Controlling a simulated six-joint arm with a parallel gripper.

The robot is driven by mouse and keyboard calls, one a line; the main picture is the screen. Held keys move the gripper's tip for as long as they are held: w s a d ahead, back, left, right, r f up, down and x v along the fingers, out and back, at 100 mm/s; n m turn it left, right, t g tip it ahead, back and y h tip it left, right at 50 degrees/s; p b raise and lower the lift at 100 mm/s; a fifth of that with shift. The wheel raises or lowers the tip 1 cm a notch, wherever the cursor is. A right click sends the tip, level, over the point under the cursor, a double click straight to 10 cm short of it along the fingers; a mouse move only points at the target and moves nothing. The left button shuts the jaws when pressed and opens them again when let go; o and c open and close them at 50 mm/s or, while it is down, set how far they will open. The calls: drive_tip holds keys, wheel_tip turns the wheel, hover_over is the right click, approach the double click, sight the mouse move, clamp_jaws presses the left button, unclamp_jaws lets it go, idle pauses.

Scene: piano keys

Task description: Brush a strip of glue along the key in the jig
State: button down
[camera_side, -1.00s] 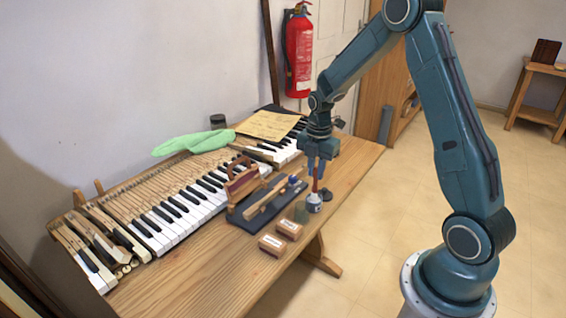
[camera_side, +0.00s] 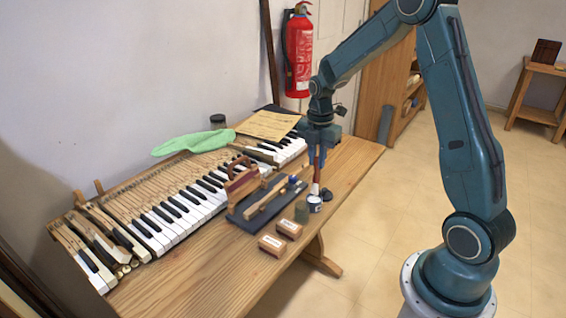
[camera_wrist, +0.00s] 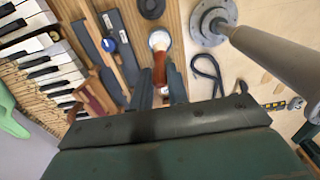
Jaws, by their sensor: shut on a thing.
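My gripper (camera_side: 318,152) is shut on the red-brown handle of a brush (camera_side: 316,178). The brush stands upright over the small glue pot (camera_side: 314,204) at the table's right side; I cannot tell whether its bristles are still inside. In the wrist view, my gripper (camera_wrist: 160,92) has the brush handle (camera_wrist: 159,70) between its fingers, with the pot (camera_wrist: 159,40) beyond it. The wooden key (camera_side: 264,201) lies on the dark jig (camera_side: 238,216), left of the brush. In the wrist view, the key (camera_wrist: 107,48) and jig (camera_wrist: 86,45) are left of the pot. No glue strip is discernible on the key.
A blue-topped knob (camera_side: 293,179) sits on the jig, and a wooden-handled block (camera_side: 241,180) stands along its back edge. The keyboard (camera_side: 180,212) lies behind. The table's front left is clear.

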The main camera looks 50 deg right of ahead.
drive_tip(key=shift+r, duration=1.6)
drive_tip(key=shift+w+a, duration=0.1)
drive_tip(key=shift+a, duration=0.05)
drive_tip(key=w+a+r+m, duration=0.2)
drive_tip(key=w+a+m, duration=0.1)
drive_tip(key=a+m, duration=0.4)
drive_tip(key=w+a+r+m, duration=0.2)
drive_tip(key=w+a+m, duration=0.2)
drive_tip(key=a+m, duration=0.3)
drive_tip(key=shift+a+m, duration=0.3)
drive_tip(key=shift+a, duration=1.1)
drive_tip(key=shift+w, duration=0.15)
